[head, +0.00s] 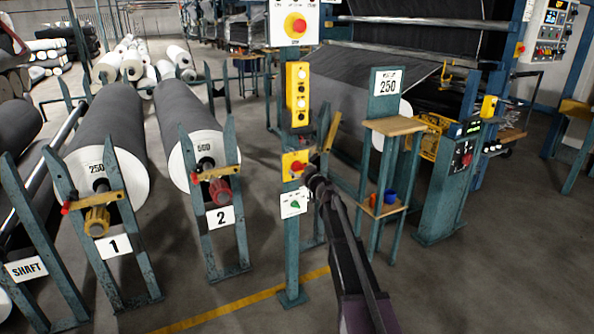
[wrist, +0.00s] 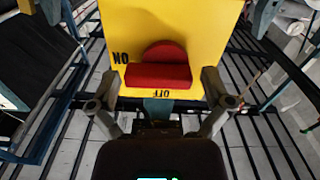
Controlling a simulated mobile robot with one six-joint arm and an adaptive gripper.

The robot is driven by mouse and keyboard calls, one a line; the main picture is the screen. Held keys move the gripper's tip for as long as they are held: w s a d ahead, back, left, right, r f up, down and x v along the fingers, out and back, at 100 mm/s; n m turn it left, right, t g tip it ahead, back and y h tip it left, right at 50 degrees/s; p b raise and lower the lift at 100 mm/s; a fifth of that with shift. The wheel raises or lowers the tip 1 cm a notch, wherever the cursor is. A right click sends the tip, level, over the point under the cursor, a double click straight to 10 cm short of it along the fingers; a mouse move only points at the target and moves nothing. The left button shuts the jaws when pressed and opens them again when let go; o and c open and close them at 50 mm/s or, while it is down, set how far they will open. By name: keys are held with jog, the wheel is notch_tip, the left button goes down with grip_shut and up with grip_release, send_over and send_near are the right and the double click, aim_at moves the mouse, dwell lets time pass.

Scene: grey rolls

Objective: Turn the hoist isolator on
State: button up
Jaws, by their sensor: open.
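The isolator is a yellow box (head: 286,163) with a red handle (head: 297,167), on a teal post in the head view. In the wrist view the yellow plate (wrist: 112,25) carries ON at left and an upside-down OFF below the red handle (wrist: 158,77). The handle's bar lies across the picture, with a round red hub behind it. My gripper (wrist: 160,80) is open, one finger on each side of the bar, with gaps showing. I cannot tell whether the tips reach the handle's depth. In the head view my gripper partly covers the box's right side.
On the same post are a white box with a green knob (head: 294,205) below and a yellow button box (head: 297,95) above. A red emergency-type button (head: 295,25) is higher up. A wooden-topped stand (head: 394,126) stands right of my arm.

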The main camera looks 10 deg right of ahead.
jog(key=c, duration=0.9)
jog(key=shift+m, duration=0.8)
jog(key=shift+c, duration=0.3)
jog(key=o, duration=1)
jog(key=shift+f, duration=0.1)
jog(key=shift+c, duration=0.2)
